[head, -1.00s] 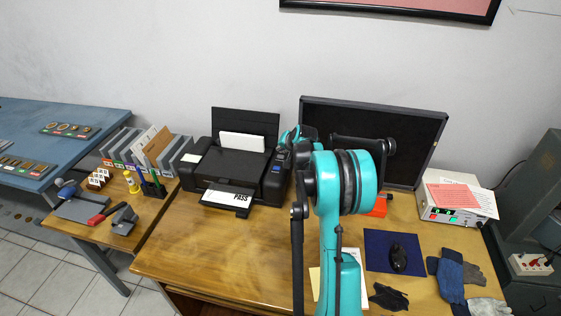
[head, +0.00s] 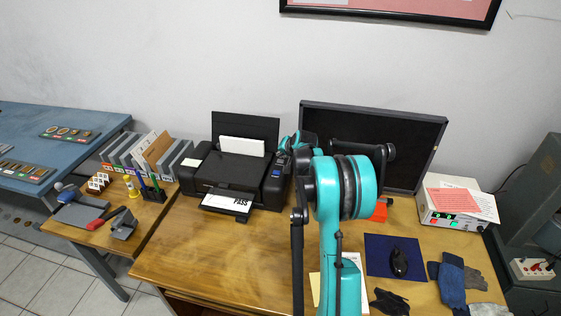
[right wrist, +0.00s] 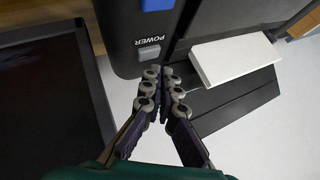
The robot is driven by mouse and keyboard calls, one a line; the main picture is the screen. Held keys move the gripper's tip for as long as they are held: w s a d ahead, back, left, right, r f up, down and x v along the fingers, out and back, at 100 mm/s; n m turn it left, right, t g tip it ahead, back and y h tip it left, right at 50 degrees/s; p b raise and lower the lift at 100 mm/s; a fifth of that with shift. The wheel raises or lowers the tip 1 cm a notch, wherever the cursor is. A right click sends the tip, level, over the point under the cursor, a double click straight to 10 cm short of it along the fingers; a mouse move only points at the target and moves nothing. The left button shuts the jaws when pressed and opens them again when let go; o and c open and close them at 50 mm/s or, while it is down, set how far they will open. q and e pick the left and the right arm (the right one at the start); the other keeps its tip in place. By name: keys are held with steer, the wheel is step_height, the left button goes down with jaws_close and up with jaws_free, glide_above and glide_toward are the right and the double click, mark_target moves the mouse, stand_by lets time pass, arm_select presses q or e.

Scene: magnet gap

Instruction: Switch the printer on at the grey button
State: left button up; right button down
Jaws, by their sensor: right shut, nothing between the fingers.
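The black printer (head: 236,168) stands at the back of the wooden table, with white paper in its rear feed and a sheet marked PASS in its front tray. The grey button (right wrist: 149,53) shows beside the word POWER on the printer's top in the right wrist view. My right gripper (right wrist: 160,72) is shut and empty, its fingertips just beside the button and close over the printer. I cannot tell whether they touch it. In the head view the right gripper is at the printer's right end, largely hidden by my arm. My left gripper is not in view.
A dark monitor (head: 420,130) stands right of the printer, close to my arm. A blue mat with a black mouse (head: 399,262), gloves (head: 452,280) and a white instrument box (head: 450,217) lie further right. The table front left of my arm is clear.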

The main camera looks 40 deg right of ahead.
mark_target(281, 162)
steer(key=shift+f, duration=0.1)
stand_by(0.4)
steer(key=shift+f+b, duration=0.3)
steer(key=shift+f, duration=0.4)
stand_by(0.5)
steer(key=shift+r, duration=0.15)
stand_by(0.3)
steer(key=shift+r+p, duration=0.35)
steer(key=shift+r, duration=0.35)
steer(key=shift+r, duration=0.1)
step_height(281, 162, up, 5)
steer(key=p, duration=0.3)
steer(key=shift+a, duration=0.1)
stand_by(0.6)
